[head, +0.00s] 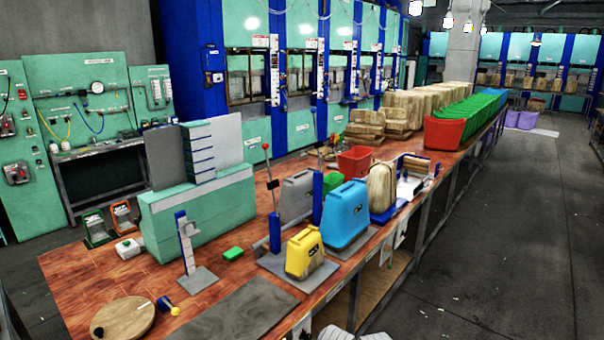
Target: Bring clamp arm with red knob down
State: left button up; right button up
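The clamp arm (270,172) with the red knob (266,146) stands nearly upright, knob at the top. It rises from a blue post (274,233) on a grey base plate (272,264) near the front edge of the wooden table. A dark block sits partway along the rod. A yellow case (305,254) stands on the right of this post, partly covering the plate. Neither of my grippers can be made out in the head view.
A blue case (346,218) and another blue post (317,198) with an upright rod stand just behind. A blue stand (186,240) is to the left.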

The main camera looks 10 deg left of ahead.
aim_at(272, 184)
jog(key=i+u, duration=0.35)
jog(key=u, duration=0.15)
jog(key=i+l+u, duration=0.2)
jog(key=u, duration=0.25)
jog(key=i+l+u, duration=0.3)
jog(key=u, duration=0.2)
jog(key=i+l+u, duration=0.25)
jog(key=l+u, duration=0.25)
jog(key=j, duration=0.1)
